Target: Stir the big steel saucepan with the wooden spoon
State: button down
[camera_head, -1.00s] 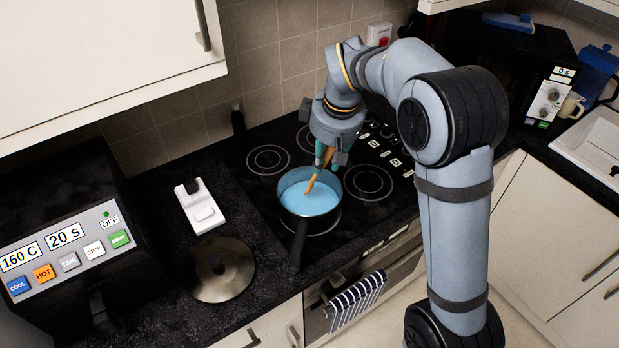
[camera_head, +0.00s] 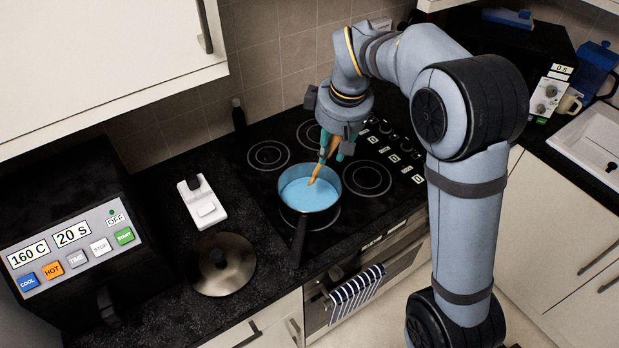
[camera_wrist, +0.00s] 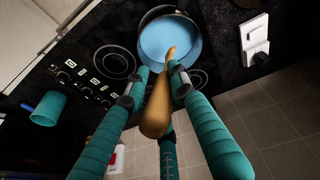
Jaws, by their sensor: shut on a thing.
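The big steel saucepan (camera_head: 311,195) stands on the hob with its dark handle toward the front edge; pale blue liquid fills its inside. It also shows in the wrist view (camera_wrist: 196,42). My gripper (camera_head: 328,151) is above the pan, its green fingers shut on the wooden spoon (camera_head: 323,166). In the wrist view my gripper (camera_wrist: 160,85) has the spoon (camera_wrist: 157,105) between its fingers, with the tip reaching into the blue liquid. The spoon is tilted. How deep the tip sits is hidden by the liquid.
A black heating machine (camera_head: 75,235) stands at far left. A striped towel (camera_head: 356,289) hangs on the oven door. Other hob rings are clear.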

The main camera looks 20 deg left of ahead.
jog(key=shift+r, duration=0.1)
notch_tip(320, 180, up, 5)
jog(key=p, duration=0.4)
jog(key=shift+p, duration=0.35)
jog(key=shift+w, duration=0.1)
